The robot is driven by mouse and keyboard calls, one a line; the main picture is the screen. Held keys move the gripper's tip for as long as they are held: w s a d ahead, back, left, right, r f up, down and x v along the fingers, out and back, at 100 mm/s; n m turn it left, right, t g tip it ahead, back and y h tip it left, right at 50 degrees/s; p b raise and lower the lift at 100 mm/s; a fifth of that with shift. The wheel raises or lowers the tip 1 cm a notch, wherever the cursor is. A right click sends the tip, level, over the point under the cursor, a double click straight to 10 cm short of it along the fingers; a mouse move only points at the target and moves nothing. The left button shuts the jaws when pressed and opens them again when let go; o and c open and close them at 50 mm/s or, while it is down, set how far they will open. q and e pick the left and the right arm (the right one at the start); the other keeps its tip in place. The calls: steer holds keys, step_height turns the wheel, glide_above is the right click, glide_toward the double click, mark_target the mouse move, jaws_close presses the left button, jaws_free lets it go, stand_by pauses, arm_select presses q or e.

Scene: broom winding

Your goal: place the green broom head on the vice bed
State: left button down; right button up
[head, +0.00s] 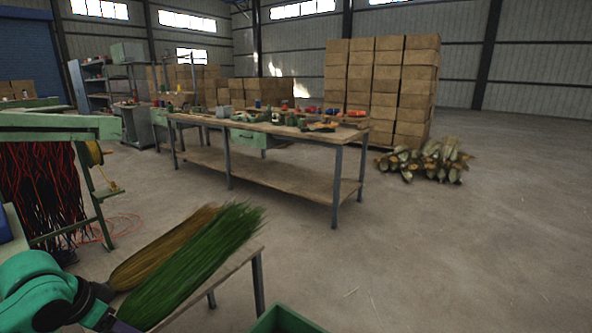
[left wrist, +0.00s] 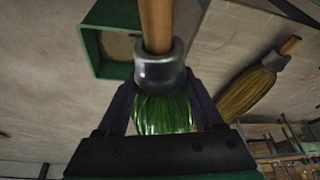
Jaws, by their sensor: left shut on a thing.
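The green broom head (head: 195,265) shows at the lower left of the head view, bristles pointing up and right. My left gripper (head: 117,323) is shut on it at the bottom edge of that view. In the left wrist view the gripper (left wrist: 162,88) has a finger on each side of the green bristles (left wrist: 162,115), just below a dark grey collar (left wrist: 160,65) and wooden handle (left wrist: 155,22). Whether the bristles touch the table below is unclear. I cannot make out the vice bed for certain. My right gripper is not in view.
A brown broom (head: 150,260) lies beside the green one, near a small table (head: 235,262). A green bin (head: 283,320) stands at the bottom. A green frame (head: 60,128) with hanging dark red strands is at the left.

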arm_select(q)
steer(key=s+d+f+n, duration=0.2)
steer(key=s+d+f, duration=0.3)
steer(key=d+f, duration=0.65)
steer(key=s+d+r+n+y, duration=0.1)
steer(key=s+d+r+n, duration=0.15)
steer(key=d, duration=0.35)
step_height(320, 180, up, 13)
steer(key=p, duration=1.5)
steer(key=shift+a+y+p, duration=0.15)
steer(key=shift+y+p, duration=0.15)
steer(key=shift+r+m, duration=0.1)
steer(key=shift+m, duration=0.15)
